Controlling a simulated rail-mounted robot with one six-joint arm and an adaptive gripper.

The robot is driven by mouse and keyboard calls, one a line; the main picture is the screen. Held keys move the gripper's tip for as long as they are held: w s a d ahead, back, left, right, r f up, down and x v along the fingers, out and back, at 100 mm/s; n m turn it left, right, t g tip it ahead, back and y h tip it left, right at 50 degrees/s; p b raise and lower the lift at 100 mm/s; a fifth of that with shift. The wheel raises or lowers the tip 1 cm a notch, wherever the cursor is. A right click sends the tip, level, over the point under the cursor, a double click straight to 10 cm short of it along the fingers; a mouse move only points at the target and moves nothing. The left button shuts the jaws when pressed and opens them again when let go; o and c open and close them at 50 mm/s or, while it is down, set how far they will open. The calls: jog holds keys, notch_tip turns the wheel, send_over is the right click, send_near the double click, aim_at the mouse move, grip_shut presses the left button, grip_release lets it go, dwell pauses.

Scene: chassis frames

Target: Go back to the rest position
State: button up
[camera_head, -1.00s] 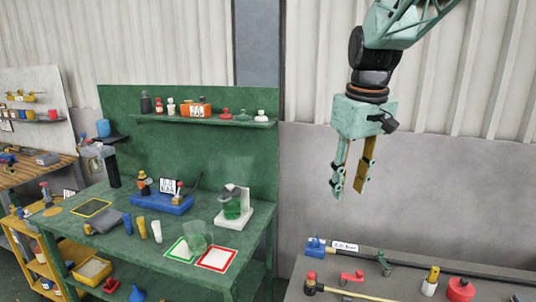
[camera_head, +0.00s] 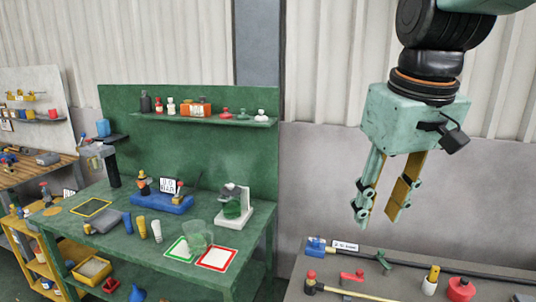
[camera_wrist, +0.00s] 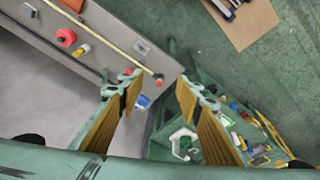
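My gripper (camera_head: 378,218) hangs in the air at the right of the head view, pointing down, above the grey bench. Its two fingers stand apart with nothing between them. In the wrist view the two fingers (camera_wrist: 155,85) are also spread and empty. No object touches the gripper. The head view shows the wall behind it.
Below is a grey bench (camera_head: 400,277) with a hammer (camera_head: 312,283), a red knob (camera_head: 461,288) and a yellow-and-white bottle (camera_head: 431,280). To the left stands a green workbench (camera_head: 120,245) with a beaker (camera_head: 198,236) and a shelf (camera_head: 225,122). The air around the gripper is clear.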

jog(key=s+f+m, duration=0.1)
jog(key=s+f, duration=0.1)
jog(key=s, duration=0.8)
jog(key=s+f+m+t, duration=0.1)
jog(key=s+f, duration=0.1)
jog(key=s, duration=0.8)
jog(key=shift+s+f, duration=0.2)
dwell(0.6)
notch_tip(320, 180, down, 10)
jog(key=b, duration=1)
jog(key=shift+f+b, duration=0.2)
jog(key=shift+b, duration=0.15)
jog(key=shift+f+b, duration=1.4)
jog(key=shift+b, duration=0.05)
jog(key=shift+r, duration=0.1)
